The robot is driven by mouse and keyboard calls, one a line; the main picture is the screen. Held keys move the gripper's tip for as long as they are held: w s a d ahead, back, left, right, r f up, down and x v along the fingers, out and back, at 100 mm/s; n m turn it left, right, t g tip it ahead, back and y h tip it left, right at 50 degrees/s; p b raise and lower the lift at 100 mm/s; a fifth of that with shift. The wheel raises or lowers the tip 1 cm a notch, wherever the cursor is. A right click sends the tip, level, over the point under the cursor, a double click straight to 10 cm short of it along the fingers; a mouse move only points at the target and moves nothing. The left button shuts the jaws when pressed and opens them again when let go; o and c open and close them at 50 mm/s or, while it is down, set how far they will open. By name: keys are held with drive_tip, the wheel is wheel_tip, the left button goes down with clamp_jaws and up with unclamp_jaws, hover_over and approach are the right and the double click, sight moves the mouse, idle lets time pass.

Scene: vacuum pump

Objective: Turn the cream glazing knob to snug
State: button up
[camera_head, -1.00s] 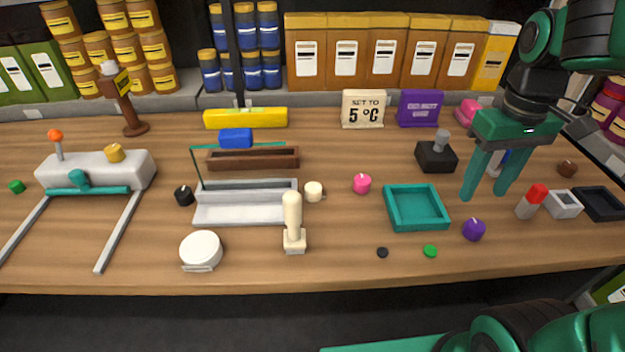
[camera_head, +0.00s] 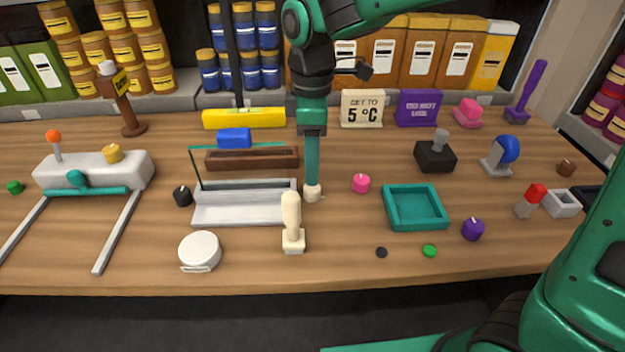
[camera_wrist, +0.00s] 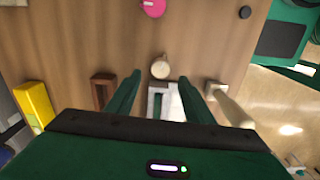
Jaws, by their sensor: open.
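The cream knob (camera_head: 313,194) is a small round knob with a pointer mark, at the right end of the grey glazing frame (camera_head: 240,214). My gripper (camera_head: 312,182) points straight down over it in the head view, hiding part of its top. In the wrist view the knob (camera_wrist: 160,67) shows between and just beyond the two fingertips (camera_wrist: 159,80). The fingers are spread open, with nothing held. I cannot tell whether the tips are beside the knob or just above it.
A cream upright lever (camera_head: 292,218) stands in front of the knob. A pink knob (camera_head: 361,183) and teal tray (camera_head: 416,222) lie to the right. A brown trough (camera_head: 252,159) is behind left. Bare table lies between the knob and the tray.

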sight(312, 191)
drive_tip(key=shift+f, duration=3.1)
drive_tip(key=c, duration=1)
